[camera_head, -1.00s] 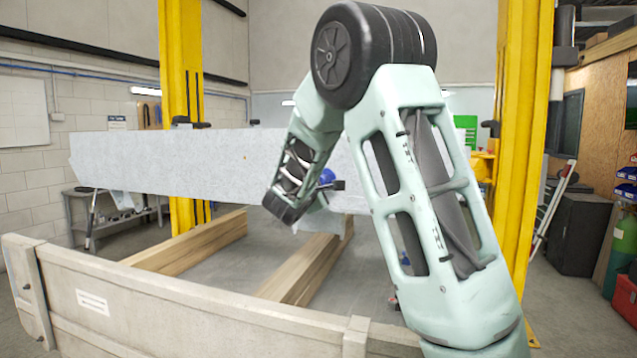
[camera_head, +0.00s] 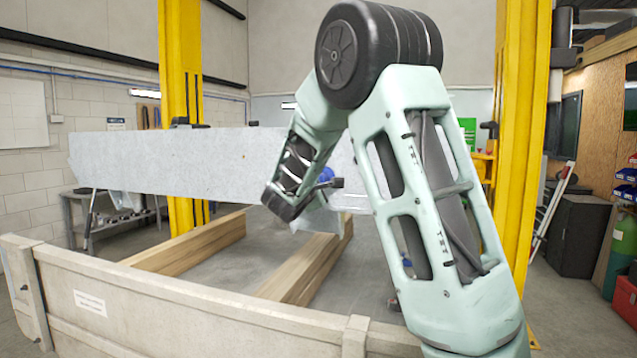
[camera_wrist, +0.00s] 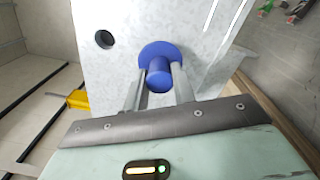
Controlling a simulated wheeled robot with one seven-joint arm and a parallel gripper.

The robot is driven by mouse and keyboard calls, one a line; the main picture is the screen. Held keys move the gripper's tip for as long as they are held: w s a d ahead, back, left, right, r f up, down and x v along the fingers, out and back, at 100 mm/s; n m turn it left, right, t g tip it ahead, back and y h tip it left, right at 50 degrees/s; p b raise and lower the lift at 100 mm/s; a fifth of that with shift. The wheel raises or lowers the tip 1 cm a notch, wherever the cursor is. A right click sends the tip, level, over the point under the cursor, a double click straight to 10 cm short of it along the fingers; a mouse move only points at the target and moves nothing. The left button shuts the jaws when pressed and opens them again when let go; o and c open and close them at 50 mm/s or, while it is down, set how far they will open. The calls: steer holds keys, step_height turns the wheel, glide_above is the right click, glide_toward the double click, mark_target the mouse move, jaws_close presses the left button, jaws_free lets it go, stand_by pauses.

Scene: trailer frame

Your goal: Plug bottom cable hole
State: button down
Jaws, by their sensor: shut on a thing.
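In the wrist view my gripper (camera_wrist: 158,70) is shut on a blue plug (camera_wrist: 159,76), with one grey finger on each side of its round stem. The plug's wide blue flange faces the grey galvanised frame beam (camera_wrist: 205,22). The flange hides the surface behind it, and I cannot tell whether it touches the beam or sits in a hole. One open dark cable hole (camera_wrist: 104,39) shows in the beam, left of the plug. In the head view the beam (camera_head: 160,160) spans behind my arm, and a bit of the blue plug (camera_head: 327,175) shows beside my gripper (camera_head: 334,184).
A pale wooden side board (camera_head: 190,315) stands low in front of me. Timber beams (camera_head: 305,268) lie on the floor beneath the frame. Yellow lift posts (camera_head: 181,90) stand left and right (camera_head: 517,150). A workbench (camera_head: 110,215) is at the back left.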

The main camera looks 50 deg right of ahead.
steer(key=shift+w+d, duration=0.1)
steer(key=shift+d, duration=0.1)
steer(key=shift+b+x, duration=0.8)
steer(key=shift+x, duration=0.3)
steer(key=shift+d, duration=0.3)
steer(key=shift+w+d+f+b, duration=0.1)
steer(key=shift+w+d+b, duration=0.05)
steer(key=shift+d+b, duration=0.15)
steer(key=c, duration=1.1)
jaws_free()
steer(key=shift+a, duration=0.1)
steer(key=b+v, duration=0.6)
steer(key=v, duration=1.1)
steer(key=shift+a+b, duration=0.15)
steer(key=shift+b, duration=0.2)
